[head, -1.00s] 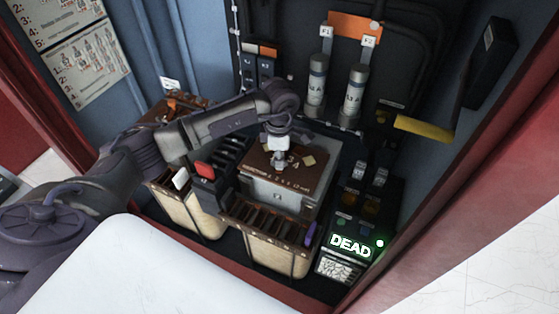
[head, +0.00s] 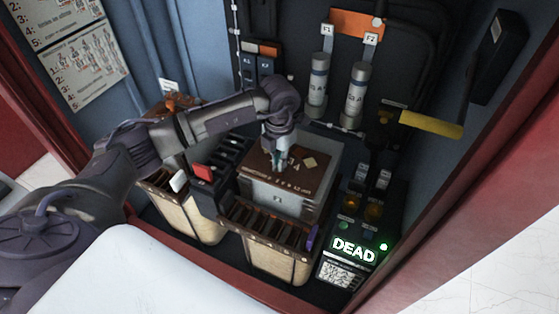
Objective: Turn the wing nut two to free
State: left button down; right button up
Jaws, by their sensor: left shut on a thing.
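My left gripper (head: 277,163) points down over the brown top plate of the transformer box (head: 290,192) in the head view. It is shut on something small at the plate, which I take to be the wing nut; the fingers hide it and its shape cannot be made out. Markings and a pale diamond-shaped label (head: 309,163) show on the plate to the right of the fingers. My right gripper is not in view.
Slotted crates stand at the front (head: 268,228) and left of the box. Two grey cylinders (head: 318,80) and a yellow handle (head: 430,124) are behind it. A lit "DEAD" display (head: 353,250) stands at the right. The red cabinet frame borders the space.

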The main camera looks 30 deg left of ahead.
pick_arm(q)
jog(key=shift+s+f+n, duration=0.3)
jog(key=shift+f+n, duration=0.15)
jog(key=shift+n, duration=0.05)
jog(key=c, duration=1.3)
grip_release()
jog(key=shift+d, duration=0.1)
jog(key=shift+w, duration=0.15)
jog(key=shift+r, duration=0.2)
jog(key=shift+w+r, duration=0.15)
jog(key=shift+r, duration=0.4)
notch_tip(320, 180, up, 11)
jog(key=shift+f, duration=0.1)
jog(key=shift+f, duration=0.1)
